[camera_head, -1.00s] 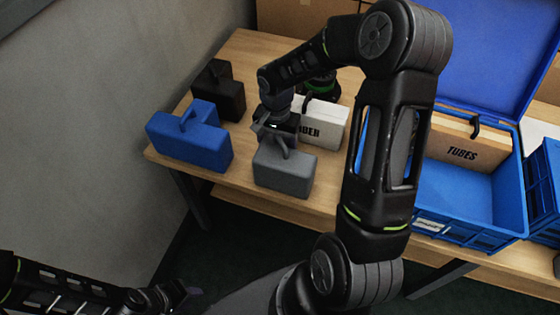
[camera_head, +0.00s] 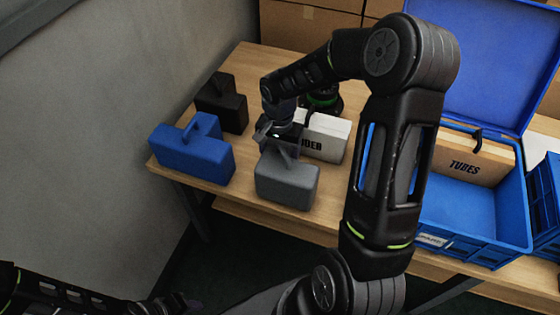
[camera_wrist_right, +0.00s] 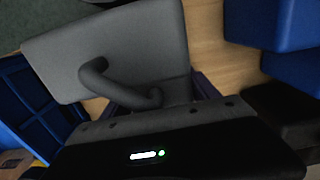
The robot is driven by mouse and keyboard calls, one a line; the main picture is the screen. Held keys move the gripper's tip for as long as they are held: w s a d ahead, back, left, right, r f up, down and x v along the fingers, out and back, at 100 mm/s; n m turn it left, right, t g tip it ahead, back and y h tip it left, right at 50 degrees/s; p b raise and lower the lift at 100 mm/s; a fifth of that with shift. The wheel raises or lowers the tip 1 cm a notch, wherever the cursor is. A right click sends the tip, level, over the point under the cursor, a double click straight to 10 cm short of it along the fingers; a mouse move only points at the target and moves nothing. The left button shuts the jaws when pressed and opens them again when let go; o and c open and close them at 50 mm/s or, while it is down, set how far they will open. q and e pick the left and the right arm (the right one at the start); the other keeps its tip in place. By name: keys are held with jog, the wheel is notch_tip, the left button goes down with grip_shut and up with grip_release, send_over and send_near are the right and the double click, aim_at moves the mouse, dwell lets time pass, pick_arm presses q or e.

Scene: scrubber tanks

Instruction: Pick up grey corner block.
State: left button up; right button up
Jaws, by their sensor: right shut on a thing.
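The grey corner block (camera_head: 287,184) stands near the front edge of the wooden table, with a handle on top. My right gripper (camera_head: 281,149) reaches down over it from behind and is shut on its handle. In the right wrist view, the grey block (camera_wrist_right: 115,50) fills the upper left, and its bent handle (camera_wrist_right: 120,84) runs down to the jaws of the right gripper (camera_wrist_right: 160,100). The jaw tips are partly hidden there. My left gripper (camera_head: 178,303) is low at the left, away from the table; its jaws are too dark to read.
A blue block (camera_head: 192,153) stands to the left and a black block (camera_head: 222,103) behind it. A white lettered block (camera_head: 325,138) stands close behind the grey one. An open blue crate (camera_head: 470,225) holding a "TUBES" box (camera_head: 466,165) is at the right. A wall (camera_head: 90,130) borders the left.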

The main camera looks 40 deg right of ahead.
notch_tip(320, 180, up, 9)
jog(key=shift+f+b, duration=0.1)
jog(key=shift+b, duration=0.2)
dwell(0.5)
